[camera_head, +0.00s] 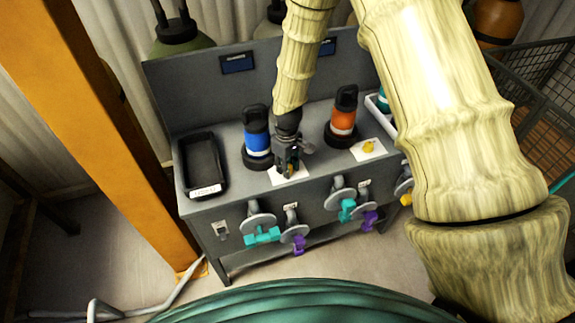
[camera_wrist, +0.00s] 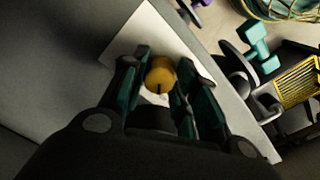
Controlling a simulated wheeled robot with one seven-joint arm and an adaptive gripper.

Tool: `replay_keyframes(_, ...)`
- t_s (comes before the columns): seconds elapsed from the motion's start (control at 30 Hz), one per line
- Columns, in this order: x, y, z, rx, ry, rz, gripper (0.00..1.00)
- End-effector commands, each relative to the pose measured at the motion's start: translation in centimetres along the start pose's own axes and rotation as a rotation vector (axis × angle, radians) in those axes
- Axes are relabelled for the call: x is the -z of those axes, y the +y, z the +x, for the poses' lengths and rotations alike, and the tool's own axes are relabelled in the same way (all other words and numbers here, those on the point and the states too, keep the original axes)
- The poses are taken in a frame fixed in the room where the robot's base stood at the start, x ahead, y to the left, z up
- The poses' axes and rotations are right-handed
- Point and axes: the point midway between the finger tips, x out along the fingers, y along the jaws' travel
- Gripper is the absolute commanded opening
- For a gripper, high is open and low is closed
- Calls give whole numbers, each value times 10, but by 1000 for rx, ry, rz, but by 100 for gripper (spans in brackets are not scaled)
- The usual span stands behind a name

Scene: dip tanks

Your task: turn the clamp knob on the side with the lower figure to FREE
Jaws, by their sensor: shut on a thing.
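My gripper (camera_head: 289,164) points down at the bench between the blue and orange canisters. In the wrist view, my gripper (camera_wrist: 163,84) has its fingers on either side of a round yellow clamp knob (camera_wrist: 160,72) and is shut on it. The knob stands over a white plate (camera_wrist: 148,36); no lettering can be read there. A second yellow knob (camera_head: 368,147) sits on another white plate (camera_head: 378,153) to the right. Two dark displays, left (camera_head: 237,63) and right (camera_head: 328,47), are on the back panel; their figures are too small to read.
A blue canister (camera_head: 256,128) stands left of my gripper and an orange canister (camera_head: 343,118) right of it. A black tray (camera_head: 183,164) lies at the bench's left end. Teal (camera_head: 262,236) and purple (camera_head: 299,245) valve handles stick out of the bench front.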

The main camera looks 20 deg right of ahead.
Motion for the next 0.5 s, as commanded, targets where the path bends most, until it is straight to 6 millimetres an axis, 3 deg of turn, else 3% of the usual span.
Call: replay_keyframes(0.5,0,0,0,0,1,-29,6)
